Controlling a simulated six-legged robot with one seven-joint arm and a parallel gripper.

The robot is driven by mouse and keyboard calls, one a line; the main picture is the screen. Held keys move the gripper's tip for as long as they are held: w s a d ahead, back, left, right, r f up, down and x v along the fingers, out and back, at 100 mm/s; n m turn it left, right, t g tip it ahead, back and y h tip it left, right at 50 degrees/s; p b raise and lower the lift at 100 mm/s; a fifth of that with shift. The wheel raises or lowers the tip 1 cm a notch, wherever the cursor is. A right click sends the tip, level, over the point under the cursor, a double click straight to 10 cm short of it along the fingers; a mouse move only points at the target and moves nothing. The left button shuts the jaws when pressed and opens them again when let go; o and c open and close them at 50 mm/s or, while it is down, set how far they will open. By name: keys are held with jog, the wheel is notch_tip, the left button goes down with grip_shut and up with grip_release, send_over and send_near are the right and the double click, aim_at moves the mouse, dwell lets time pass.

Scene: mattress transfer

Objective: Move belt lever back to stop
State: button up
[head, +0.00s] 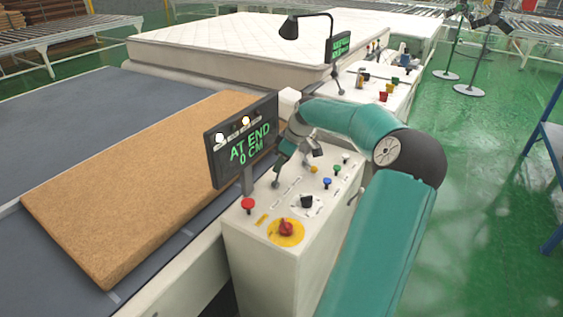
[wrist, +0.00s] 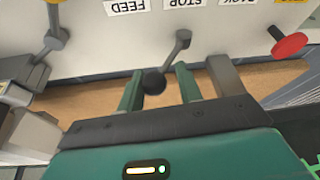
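The belt lever, with a dark round knob (wrist: 153,82) on a grey stem, stands on the white console (head: 262,245). In the wrist view, seen upside down, its stem starts below the STOP label (wrist: 184,3) and the knob leans to the FEED label (wrist: 127,6) side. My gripper (wrist: 160,88) is open, with one green finger on each side of the knob. The knob is close to the left finger; I cannot tell if they touch. In the head view my gripper (head: 284,152) is over the console behind the display, and the knob is largely hidden.
The display (head: 243,140) reads AT END, 0 CM. A second lever (wrist: 57,38) stands to the left in the wrist view. A brown slab (head: 130,190) lies on the belt (head: 75,110).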

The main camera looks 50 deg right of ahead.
grip_shut()
jog(key=shift+s+a+r+n+h, duration=0.1)
jog(key=shift+a+r+n+h, duration=0.1)
jog(key=shift+a+h, duration=0.35)
jog(key=shift+s+a+r+n+h, duration=0.15)
jog(key=shift+a+h, duration=0.15)
jog(key=shift+h, duration=0.45)
jog(key=shift+a+n+t+h, duration=0.35)
jog(key=shift+a+h, duration=1)
jog(key=shift+h, duration=0.65)
jog(key=shift+s, duration=0.1)
